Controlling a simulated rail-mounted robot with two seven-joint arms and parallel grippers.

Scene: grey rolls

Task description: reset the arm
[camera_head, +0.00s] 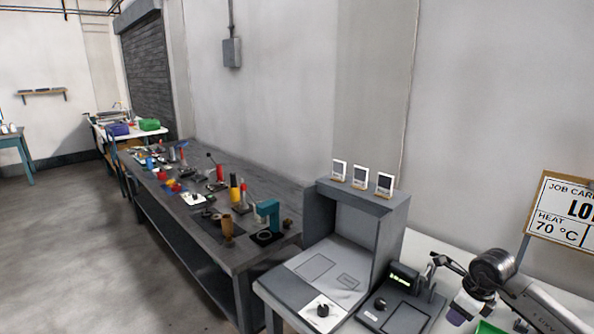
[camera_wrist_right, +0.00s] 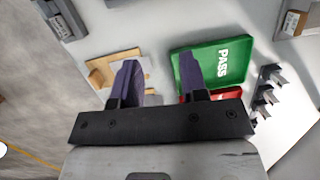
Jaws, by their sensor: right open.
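My right arm comes in from the right edge of the head view, its gripper (camera_head: 459,312) hanging over the white bench at the lower right. In the right wrist view the two dark purple fingers of my right gripper (camera_wrist_right: 159,75) stand wide apart. Nothing is between them but the bench surface and part of a wooden item below. My left gripper is not in view.
Below the fingers lie a green PASS tray (camera_wrist_right: 222,62), a red tray (camera_wrist_right: 228,94) partly hidden, and a wooden board (camera_wrist_right: 100,72). A black rack (camera_wrist_right: 266,95) stands at right. A grey booth (camera_head: 391,230) and a job card sign (camera_head: 565,208) flank the bench.

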